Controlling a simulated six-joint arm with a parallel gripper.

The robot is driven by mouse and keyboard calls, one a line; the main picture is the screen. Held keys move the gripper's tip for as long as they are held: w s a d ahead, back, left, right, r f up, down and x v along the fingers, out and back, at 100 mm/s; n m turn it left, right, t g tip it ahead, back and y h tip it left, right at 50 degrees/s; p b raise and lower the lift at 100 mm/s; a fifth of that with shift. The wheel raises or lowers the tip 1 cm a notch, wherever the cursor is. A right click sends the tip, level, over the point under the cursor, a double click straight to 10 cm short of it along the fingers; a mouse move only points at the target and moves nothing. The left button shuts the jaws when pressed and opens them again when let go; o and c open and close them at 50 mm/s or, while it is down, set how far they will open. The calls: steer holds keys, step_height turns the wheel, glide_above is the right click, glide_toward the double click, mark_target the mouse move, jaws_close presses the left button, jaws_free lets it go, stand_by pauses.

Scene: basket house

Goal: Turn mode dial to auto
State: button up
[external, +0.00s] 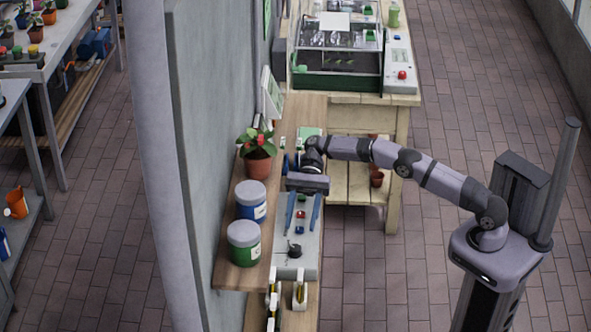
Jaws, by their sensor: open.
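A light grey control panel (309,262) lies on the wooden shelf along the wall. A black dial (295,250) sits near the panel's front end; its labels and setting are too small to read. My gripper (303,228) is over the panel, with its two blue fingers spread apart and nothing seen between them but the panel face. The fingertips are just behind the dial in the picture, and I cannot tell their height above the panel. The gripper body hides the panel's far end.
A blue-labelled jar (251,202), a green jar (243,243) and a potted plant (258,158) stand left of the panel. A red button (300,230) is on the panel. Small white-and-yellow items (300,290) stand in front. Open floor lies right.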

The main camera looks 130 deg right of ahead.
steer(key=a+r+m+t+p, duration=0.1)
steer(key=a+r, duration=0.2)
steer(key=r, duration=0.5)
steer(key=a+r+t, duration=0.1)
steer(key=a+r, duration=0.3)
steer(key=r, duration=0.3)
steer(key=f+m+h, duration=0.2)
steer(key=f, duration=0.3)
steer(key=s+d+f+m+h, duration=0.1)
steer(key=f+m+h, duration=0.1)
steer(key=f+h, duration=0.1)
steer(key=f+m+h, duration=0.2)
steer(key=f+h, duration=0.1)
steer(key=f, duration=0.3)
steer(key=shift+s+d+f+m+t, duration=0.3)
steer(key=shift+t, duration=0.1)
steer(key=shift+s+d+f, duration=0.1)
steer(key=shift+d+f, duration=0.1)
steer(key=shift+f, duration=0.05)
